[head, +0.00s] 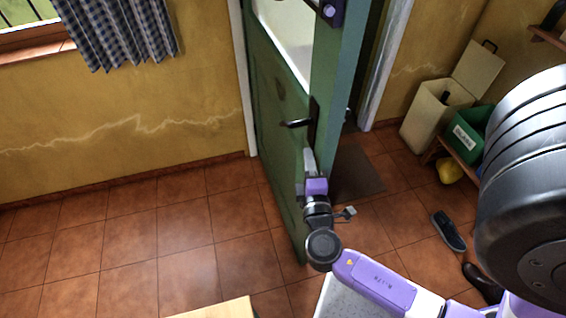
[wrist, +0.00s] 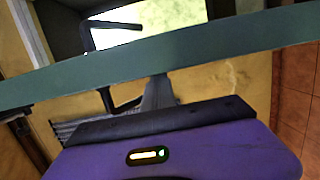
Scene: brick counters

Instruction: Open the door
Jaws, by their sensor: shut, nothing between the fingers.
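The green door (head: 275,110) stands partly open, with its edge toward me and a gap on its right side. Its dark lever handle (head: 298,123) sticks out to the left near the edge. My gripper (head: 309,158) is shut and empty, just below the handle and close to the door edge; I cannot tell whether it touches. In the wrist view the door edge (wrist: 200,63) crosses as a green band. The grey fingers (wrist: 158,92) reach up to it, beside a dark handle (wrist: 120,102). Another dark handle (wrist: 115,25) shows beyond the band.
The white door frame (head: 386,62) stands right of the gap. A cream bin (head: 425,112), a green box (head: 470,130) and shoes (head: 449,231) are at the right. A pale wooden surface (head: 225,309) is at the front. The tiled floor (head: 140,235) at left is clear.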

